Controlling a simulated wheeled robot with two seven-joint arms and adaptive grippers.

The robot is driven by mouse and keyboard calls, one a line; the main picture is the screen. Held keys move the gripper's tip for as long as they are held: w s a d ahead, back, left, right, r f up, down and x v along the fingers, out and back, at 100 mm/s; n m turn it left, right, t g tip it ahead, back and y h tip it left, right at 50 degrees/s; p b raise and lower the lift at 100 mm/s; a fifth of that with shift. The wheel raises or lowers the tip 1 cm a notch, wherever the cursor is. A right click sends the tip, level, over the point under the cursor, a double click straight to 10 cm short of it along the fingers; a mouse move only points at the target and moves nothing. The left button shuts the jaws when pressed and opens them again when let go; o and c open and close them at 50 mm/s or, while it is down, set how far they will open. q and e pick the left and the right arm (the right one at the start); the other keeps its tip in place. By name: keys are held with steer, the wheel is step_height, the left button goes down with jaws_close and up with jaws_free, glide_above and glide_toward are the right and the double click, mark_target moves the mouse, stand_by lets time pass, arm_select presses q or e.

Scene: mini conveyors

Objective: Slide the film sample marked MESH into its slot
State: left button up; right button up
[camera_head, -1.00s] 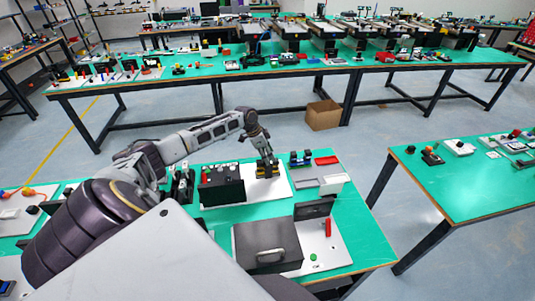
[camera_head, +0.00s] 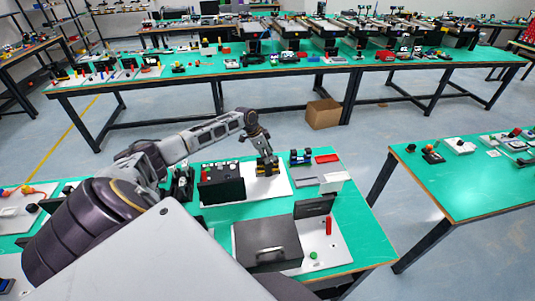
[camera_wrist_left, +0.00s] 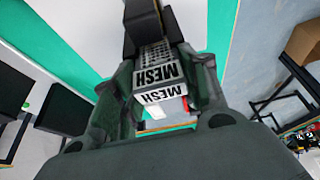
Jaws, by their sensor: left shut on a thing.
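The film sample marked MESH (camera_wrist_left: 155,73) is a pale piece with a dark mesh pattern and black lettering, seen in the left wrist view. My left gripper (camera_wrist_left: 165,84) is shut on it, a finger on either side. A second MESH lettering shows just below the first; I cannot tell whether it is on the same piece. The sample's far end meets a dark upright part (camera_wrist_left: 141,18), and I cannot tell whether it is inside a slot. In the head view my left gripper (camera_head: 267,167) is low over a white board (camera_head: 278,186), by a black-and-yellow part. My right gripper is not in view.
A black box (camera_head: 222,191) stands left of my gripper. A dark lidded case (camera_head: 268,243) is nearer. Green tabletop (camera_head: 352,222) is bare at the right.

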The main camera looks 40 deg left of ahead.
arm_select(q)
steer(key=shift+f, duration=0.1)
steer(key=o, duration=1)
steer(key=shift+o, duration=0.2)
steer(key=v, duration=1.2)
steer(key=shift+d+f, duration=0.1)
stand_by(0.5)
